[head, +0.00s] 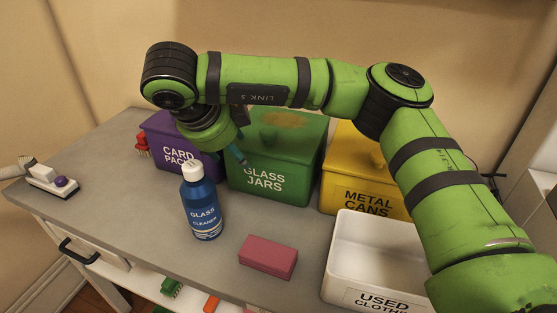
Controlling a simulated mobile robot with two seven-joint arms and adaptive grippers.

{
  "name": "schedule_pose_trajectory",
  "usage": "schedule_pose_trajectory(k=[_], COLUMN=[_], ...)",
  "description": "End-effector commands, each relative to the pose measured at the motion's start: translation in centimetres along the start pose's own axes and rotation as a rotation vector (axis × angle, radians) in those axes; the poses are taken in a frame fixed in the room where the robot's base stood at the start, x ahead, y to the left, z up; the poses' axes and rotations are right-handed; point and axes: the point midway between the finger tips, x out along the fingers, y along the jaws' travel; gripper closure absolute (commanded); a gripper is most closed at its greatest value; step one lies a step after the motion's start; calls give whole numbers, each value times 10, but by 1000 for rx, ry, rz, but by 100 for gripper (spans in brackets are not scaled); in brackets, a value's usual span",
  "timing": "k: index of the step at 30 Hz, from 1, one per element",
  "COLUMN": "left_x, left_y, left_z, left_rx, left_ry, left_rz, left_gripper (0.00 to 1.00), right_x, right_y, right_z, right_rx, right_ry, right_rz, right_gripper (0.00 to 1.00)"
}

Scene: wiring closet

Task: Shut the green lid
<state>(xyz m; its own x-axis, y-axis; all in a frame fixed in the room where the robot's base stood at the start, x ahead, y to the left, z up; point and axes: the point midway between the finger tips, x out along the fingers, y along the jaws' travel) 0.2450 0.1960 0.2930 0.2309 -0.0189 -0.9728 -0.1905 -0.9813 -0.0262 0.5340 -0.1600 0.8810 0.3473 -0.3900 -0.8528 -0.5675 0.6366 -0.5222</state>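The green bin (272,184), labelled "GLASS JARS", stands at the back of the grey worktop. Its green lid (305,130) has a knob and a brownish patch, and looks to lie flat over the bin. My arm hides part of its back and left side, so I cannot tell whether it is fully shut. My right gripper (238,154) reaches in from the right over the bins, with a teal fingertip at the lid's left front corner. I cannot tell whether it touches. Its other finger is hidden. My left gripper is out of view.
A purple bin (171,153) stands left of the green bin, a yellow bin (350,180) right. In front are a blue cleaner bottle (203,207), a red block (268,256) and a white tray (378,225). A white device (52,182) lies far left. The left front worktop is clear.

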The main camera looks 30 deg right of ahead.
Motion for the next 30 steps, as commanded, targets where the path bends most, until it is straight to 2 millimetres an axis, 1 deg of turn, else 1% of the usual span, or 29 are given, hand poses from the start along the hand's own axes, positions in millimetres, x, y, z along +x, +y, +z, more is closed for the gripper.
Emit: schedule_pose_trajectory(k=[24, 30], left_x=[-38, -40], left_y=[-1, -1], left_z=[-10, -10], left_rx=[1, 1], left_ry=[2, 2], left_rz=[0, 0], left_gripper=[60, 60], right_x=[-56, -59], right_y=[-34, -36], right_z=[0, 0], right_rx=[0, -1], right_ry=[-1, 0], right_rz=[0, 0], right_gripper=[41, 41])
